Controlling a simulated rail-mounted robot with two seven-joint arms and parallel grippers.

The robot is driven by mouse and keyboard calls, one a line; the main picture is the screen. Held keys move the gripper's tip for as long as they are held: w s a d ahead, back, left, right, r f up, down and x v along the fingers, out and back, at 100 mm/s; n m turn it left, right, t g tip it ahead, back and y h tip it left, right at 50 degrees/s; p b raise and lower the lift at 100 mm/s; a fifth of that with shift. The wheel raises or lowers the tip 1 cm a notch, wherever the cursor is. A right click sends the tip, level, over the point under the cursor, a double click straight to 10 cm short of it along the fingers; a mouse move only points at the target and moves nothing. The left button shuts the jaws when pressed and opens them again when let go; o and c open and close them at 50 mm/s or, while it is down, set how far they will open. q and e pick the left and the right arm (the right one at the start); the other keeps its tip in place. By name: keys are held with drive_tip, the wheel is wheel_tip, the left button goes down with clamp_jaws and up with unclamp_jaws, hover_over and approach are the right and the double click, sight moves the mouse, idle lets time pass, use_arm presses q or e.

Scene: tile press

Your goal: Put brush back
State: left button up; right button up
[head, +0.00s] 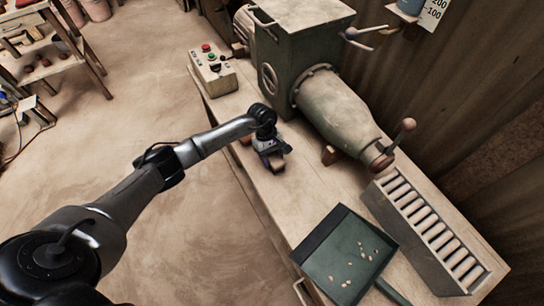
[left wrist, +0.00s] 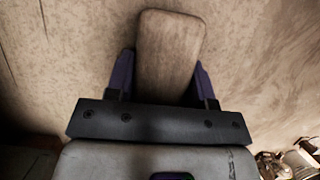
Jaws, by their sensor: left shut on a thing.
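The brush (left wrist: 170,45) shows in the left wrist view as a worn wooden block with rounded corners. It sits between the two fingers of my left gripper (head: 271,152), which is shut on it. In the head view the gripper is over the left part of the wooden bench (head: 225,104), in front of the grey-green press (head: 340,105). The brush is mostly hidden there by the gripper, and its bristles cannot be made out. I cannot tell whether it touches the bench. My right gripper is not in view.
A dark green dustpan (head: 335,255) with several pale crumbs lies at the bench's front right. A rack of rollers (head: 430,235) stands to its right. A control box with buttons (head: 210,72) stands at the far left end. The bench between gripper and dustpan is clear.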

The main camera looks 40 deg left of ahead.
use_arm(q)
drive_tip(key=shift+f, duration=0.1)
drive_tip(key=shift+f+b, duration=0.1)
drive_tip(key=shift+b, duration=0.2)
drive_tip(key=o, duration=0.6)
drive_tip(key=shift+c, duration=0.2)
drive_tip(key=o, duration=0.3)
drive_tip(key=shift+s, duration=0.1)
drive_tip(key=shift+o, duration=0.2)
drive_tip(key=shift+r+p, duration=0.25)
drive_tip(key=shift+p, duration=0.1)
drive_tip(key=p+v, duration=0.1)
drive_tip(key=v, duration=1.1)
